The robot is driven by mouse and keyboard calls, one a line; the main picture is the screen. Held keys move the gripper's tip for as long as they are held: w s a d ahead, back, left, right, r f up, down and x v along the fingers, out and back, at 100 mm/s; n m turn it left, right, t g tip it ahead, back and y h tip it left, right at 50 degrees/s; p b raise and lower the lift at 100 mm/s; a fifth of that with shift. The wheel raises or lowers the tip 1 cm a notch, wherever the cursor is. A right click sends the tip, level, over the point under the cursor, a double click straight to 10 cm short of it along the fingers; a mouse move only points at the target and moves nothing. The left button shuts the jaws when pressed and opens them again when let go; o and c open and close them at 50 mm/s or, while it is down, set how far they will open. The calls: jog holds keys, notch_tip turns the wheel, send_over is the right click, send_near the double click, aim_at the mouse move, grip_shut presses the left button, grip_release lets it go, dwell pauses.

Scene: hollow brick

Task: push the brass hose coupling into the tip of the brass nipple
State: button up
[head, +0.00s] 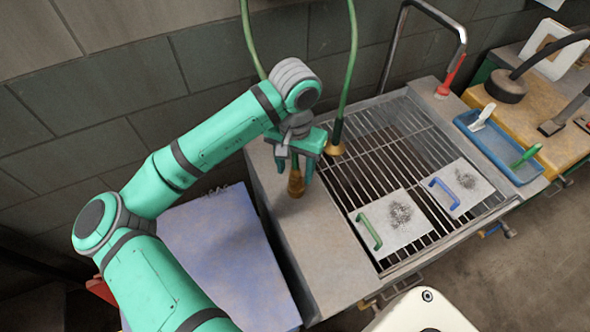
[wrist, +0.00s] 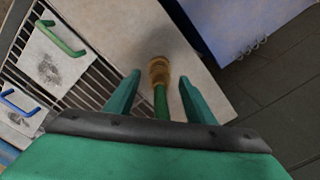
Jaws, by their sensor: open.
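A brass hose coupling (head: 296,187) on a short green hose end hangs below my gripper (head: 295,176), over the left ledge of the grate bench. In the wrist view the coupling (wrist: 158,70) shows at the tip of the green hose (wrist: 160,102). My gripper (wrist: 158,80) is open there, one finger on each side, with a gap to the hose on both sides. A second brass end (head: 335,149) is under a black sleeve on the green hose hanging right of my gripper. I cannot tell whether this is the nipple; its tip is not clearly seen.
The metal grate (head: 385,150) carries two plates with a green handle (head: 369,232) and a blue handle (head: 444,193). The stone ledge (head: 325,255) is bare in front. A blue-grey box (head: 225,250) stands left, a blue tray (head: 500,145) right.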

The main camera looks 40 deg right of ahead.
notch_tip(320, 180, up, 10)
jog(key=shift+f, duration=0.2)
dwell(0.7)
